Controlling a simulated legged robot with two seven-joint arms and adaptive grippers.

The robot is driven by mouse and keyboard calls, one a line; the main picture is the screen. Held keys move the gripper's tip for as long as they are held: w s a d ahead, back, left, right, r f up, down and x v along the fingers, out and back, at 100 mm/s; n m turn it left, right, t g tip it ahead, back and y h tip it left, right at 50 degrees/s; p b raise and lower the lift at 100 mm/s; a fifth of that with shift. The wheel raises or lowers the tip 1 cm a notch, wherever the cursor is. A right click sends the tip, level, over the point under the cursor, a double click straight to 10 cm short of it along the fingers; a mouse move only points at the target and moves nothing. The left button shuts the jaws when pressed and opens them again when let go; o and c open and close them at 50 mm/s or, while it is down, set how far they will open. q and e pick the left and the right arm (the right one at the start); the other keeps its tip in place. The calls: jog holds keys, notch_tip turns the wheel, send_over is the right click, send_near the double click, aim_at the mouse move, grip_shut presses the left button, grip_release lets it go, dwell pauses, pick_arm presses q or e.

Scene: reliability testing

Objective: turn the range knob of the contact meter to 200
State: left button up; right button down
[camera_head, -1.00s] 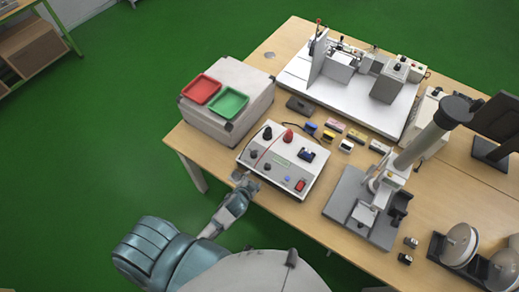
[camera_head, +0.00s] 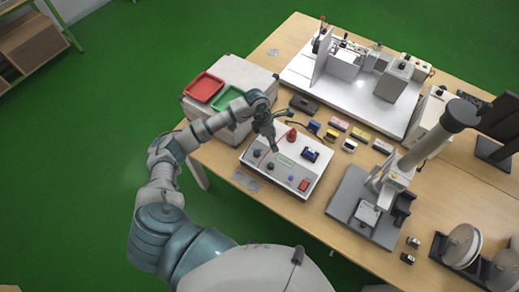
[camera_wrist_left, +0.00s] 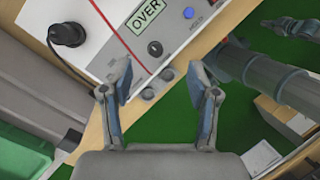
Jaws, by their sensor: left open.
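The contact meter (camera_head: 262,178) is a white box with a sloped front panel near the table's front edge. In the left wrist view its display (camera_wrist_left: 146,14) reads OVER. A small black knob (camera_wrist_left: 155,47) sits below the display; its scale is too small to read. It also shows in the head view (camera_head: 270,166). My left gripper (camera_head: 273,146) is above the meter's panel in the head view.
The meter carries a black terminal (camera_wrist_left: 68,36), a red terminal (camera_head: 291,135), a blue button (camera_wrist_left: 189,13) and a red switch (camera_head: 303,185). A grey box with red (camera_head: 203,87) and green trays stands left. A stand (camera_head: 345,192) is right. Several small blocks lie behind.

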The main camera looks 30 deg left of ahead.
pick_arm(q)
jog(key=a+r+y, duration=0.2)
jog(key=a+y, duration=0.1)
jog(key=a, duration=0.4)
jog(key=p, duration=0.1)
send_over(257, 152)
jog(key=shift+y, duration=0.3)
notch_tip(257, 152, down, 8)
jog(key=shift+d+f, duration=0.15)
jog(key=f, duration=0.5)
jog(key=f+p, duration=0.1)
jog(key=f, duration=0.2)
jog(key=shift+a, duration=0.4)
jog(key=shift+d+f, duration=0.1)
jog(key=shift+f, duration=0.4)
jog(key=shift+d, duration=0.15)
grip_shut()
pick_arm(e)
jog(key=shift+s+d+r, duration=0.1)
jog(key=shift+d+r, duration=0.1)
jog(key=shift+r, duration=0.3)
jog(key=shift+d+r, duration=0.15)
jog(key=shift+r, duration=0.3)
